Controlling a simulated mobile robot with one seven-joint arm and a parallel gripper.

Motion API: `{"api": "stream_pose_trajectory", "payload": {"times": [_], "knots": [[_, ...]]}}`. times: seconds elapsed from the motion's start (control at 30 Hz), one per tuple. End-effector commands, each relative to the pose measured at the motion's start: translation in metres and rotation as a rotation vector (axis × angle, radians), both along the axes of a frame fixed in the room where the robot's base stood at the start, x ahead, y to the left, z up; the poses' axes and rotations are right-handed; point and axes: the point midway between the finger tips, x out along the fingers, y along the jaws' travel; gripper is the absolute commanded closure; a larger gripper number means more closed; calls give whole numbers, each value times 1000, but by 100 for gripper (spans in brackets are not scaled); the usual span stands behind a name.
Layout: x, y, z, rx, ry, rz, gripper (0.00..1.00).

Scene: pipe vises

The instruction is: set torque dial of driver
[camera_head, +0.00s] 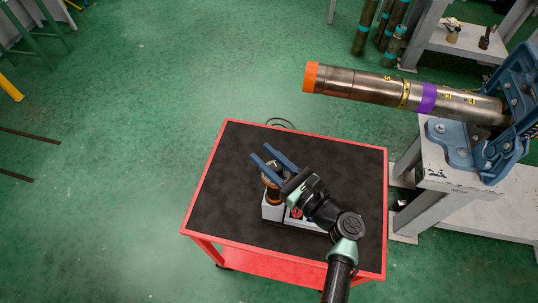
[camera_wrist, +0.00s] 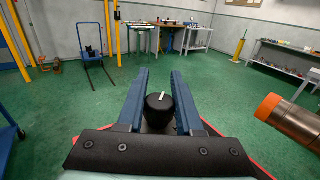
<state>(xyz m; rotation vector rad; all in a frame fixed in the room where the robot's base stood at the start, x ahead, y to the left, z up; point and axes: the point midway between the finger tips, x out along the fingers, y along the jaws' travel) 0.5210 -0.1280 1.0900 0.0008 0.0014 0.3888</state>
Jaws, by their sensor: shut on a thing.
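The driver (camera_head: 272,192) stands upright in a white-grey holder (camera_head: 270,213) on the cart's black top, partly hidden by my gripper in the head view. It has an orange band and a dark body. In the wrist view its round black dial (camera_wrist: 160,104) shows from above, with a white pointer mark on top. My gripper (camera_head: 261,151) has long blue fingers, which also show in the wrist view (camera_wrist: 160,73). They lie on both sides of the dial and are shut on it. Their tips reach past the dial. I cannot read any dial numbers.
The red-framed cart (camera_head: 205,190) has free black surface around the holder. A metal pipe (camera_head: 365,86) with an orange end and purple band overhangs behind the cart on the right, held in a blue vise (camera_head: 510,110). Green floor is open to the left.

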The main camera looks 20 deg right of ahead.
Motion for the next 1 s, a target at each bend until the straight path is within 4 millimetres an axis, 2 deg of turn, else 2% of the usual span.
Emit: {"api": "stream_pose_trajectory", "payload": {"times": [0.3,0.5,1.0], "knots": [[-2,4,-1,-2,-3,225,100],[-4,7,0,-1,-3,314,100],[-6,10,0,0,-1,364,100]]}}
